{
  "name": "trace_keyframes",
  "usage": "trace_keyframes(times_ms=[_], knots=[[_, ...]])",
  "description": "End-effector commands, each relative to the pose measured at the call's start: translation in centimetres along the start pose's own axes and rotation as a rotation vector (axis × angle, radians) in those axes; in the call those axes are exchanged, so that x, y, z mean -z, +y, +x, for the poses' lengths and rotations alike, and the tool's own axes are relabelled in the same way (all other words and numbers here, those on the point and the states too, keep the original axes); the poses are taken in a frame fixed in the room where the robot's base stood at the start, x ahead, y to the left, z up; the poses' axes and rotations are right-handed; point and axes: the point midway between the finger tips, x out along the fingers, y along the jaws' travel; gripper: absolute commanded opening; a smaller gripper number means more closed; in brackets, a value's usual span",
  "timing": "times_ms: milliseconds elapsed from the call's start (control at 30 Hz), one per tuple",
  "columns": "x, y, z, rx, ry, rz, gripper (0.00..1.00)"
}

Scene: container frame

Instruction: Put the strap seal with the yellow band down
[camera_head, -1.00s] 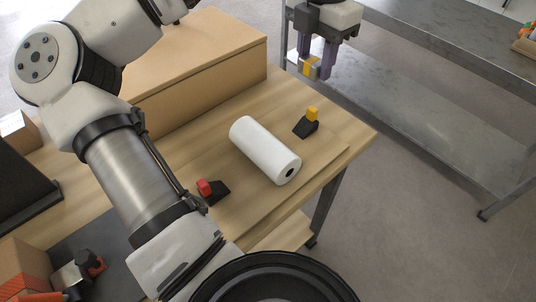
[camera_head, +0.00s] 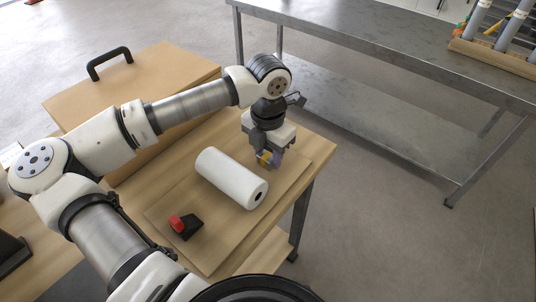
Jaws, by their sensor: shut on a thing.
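My gripper (camera_head: 270,162) is shut on the strap seal (camera_head: 264,157), a small grey piece with a yellow band. It is low over the right end of the wooden board, just beyond the white roll. I cannot tell whether the seal touches anything below. The black wedge with a yellow block, seen earlier at this end, is hidden or cannot be told apart from the gripper and seal.
A white roll (camera_head: 230,178) lies on the board (camera_head: 165,208), close to my gripper. A black wedge with a red block (camera_head: 184,226) is at the near left. A metal bench (camera_head: 390,50) is at the back right.

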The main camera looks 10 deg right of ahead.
Motion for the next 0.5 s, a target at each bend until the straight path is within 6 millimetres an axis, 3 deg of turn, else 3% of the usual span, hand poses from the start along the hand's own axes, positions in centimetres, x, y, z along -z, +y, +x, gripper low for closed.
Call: trace_keyframes(times_ms=[167, 500], knots=[[0.0, -0.1, 1.6, 0.001, -0.001, 0.0, 0.15], [0.0, 0.0, 1.9, 0.0, -0.001, 0.0, 0.15]])
